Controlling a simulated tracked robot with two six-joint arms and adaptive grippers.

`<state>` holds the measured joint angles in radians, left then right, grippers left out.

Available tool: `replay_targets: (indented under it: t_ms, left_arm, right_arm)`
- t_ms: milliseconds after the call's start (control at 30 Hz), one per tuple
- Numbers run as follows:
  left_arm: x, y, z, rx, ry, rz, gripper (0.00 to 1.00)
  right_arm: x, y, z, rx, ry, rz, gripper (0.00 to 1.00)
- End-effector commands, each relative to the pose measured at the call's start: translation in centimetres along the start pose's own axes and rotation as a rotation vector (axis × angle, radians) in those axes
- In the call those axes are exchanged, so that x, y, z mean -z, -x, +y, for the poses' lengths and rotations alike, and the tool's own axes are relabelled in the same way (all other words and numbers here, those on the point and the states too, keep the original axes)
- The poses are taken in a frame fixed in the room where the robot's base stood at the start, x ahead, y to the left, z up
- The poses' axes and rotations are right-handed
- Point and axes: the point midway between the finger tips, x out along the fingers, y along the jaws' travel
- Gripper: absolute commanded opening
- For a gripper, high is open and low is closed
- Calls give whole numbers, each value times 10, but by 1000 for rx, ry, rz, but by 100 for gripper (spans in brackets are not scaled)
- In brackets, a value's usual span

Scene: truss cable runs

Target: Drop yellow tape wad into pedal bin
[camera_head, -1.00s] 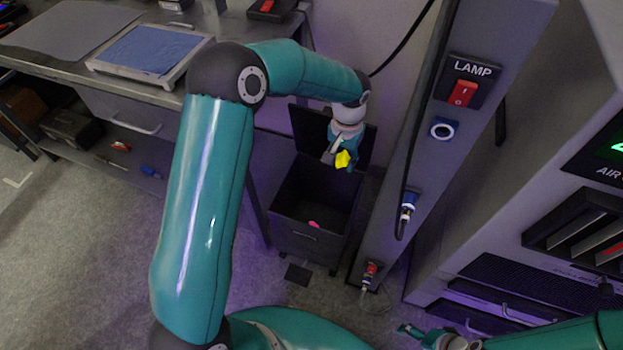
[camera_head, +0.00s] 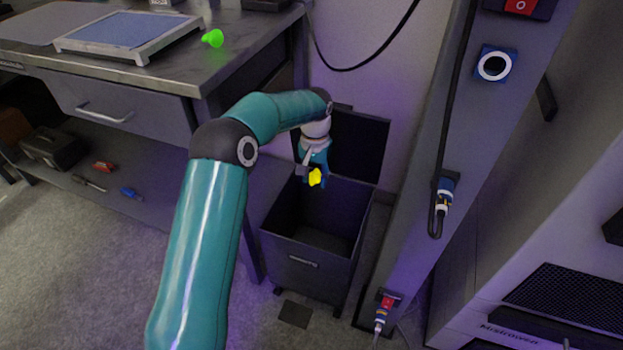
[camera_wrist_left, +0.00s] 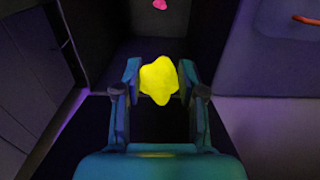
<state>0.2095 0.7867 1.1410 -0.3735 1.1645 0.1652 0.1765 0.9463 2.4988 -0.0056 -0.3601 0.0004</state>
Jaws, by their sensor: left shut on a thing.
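The yellow tape wad (camera_head: 316,177) is a small bright lump. My left gripper (camera_head: 312,172) is shut on it, over the back part of the pedal bin's opening, near the raised lid. In the left wrist view the wad (camera_wrist_left: 159,80) sits between the two teal fingers. The pedal bin (camera_head: 304,262) is a dark square box on the floor with its lid (camera_head: 358,146) standing open at the back. A pink scrap (camera_wrist_left: 160,4) shows beyond the wad in the left wrist view. My right gripper is not in view.
A workbench (camera_head: 240,45) with a blue-topped tray (camera_head: 130,35) and a green object (camera_head: 213,38) stands at left. A grey post (camera_head: 425,150) with a cable and connectors rises right of the bin. The bin's black pedal (camera_head: 295,314) lies on the floor in front.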

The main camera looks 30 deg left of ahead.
Motion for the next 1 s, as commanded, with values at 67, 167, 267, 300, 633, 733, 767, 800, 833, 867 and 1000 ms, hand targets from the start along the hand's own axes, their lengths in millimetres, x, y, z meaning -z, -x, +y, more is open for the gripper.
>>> replay_targets:
  t_ms: [67, 167, 267, 300, 633, 733, 767, 800, 833, 867, 1000]
  left_arm:
    - [0, -12, 0, 0, 0, -1, 22]
    - [0, -24, 0, 0, 0, -1, 22]
    - [-1, -36, 0, 0, 0, -2, 22]
    - [-1, -40, 0, 0, 0, -2, 22]
    - [-1, -52, 0, 0, 0, -1, 22]
    - [-1, -51, 0, 0, 0, -1, 22]
    - [-1, -51, 0, 0, 0, -1, 22]
    - [-1, -51, 0, 0, 0, -1, 22]
    - [-1, -51, 0, 0, 0, -1, 45]
    - [-1, -51, 0, 0, 0, -1, 50]
    - [-1, -51, 0, 0, 1, -1, 69]
  right_arm:
    - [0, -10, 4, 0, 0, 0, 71]
    - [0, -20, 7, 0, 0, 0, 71]
    - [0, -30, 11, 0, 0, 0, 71]
    - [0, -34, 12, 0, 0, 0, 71]
    - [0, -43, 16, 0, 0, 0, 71]
    - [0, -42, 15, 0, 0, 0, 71]
    - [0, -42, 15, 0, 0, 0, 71]
    - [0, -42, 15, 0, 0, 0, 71]
    - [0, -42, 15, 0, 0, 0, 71]
    - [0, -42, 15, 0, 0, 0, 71]
    - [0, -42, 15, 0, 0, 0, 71]
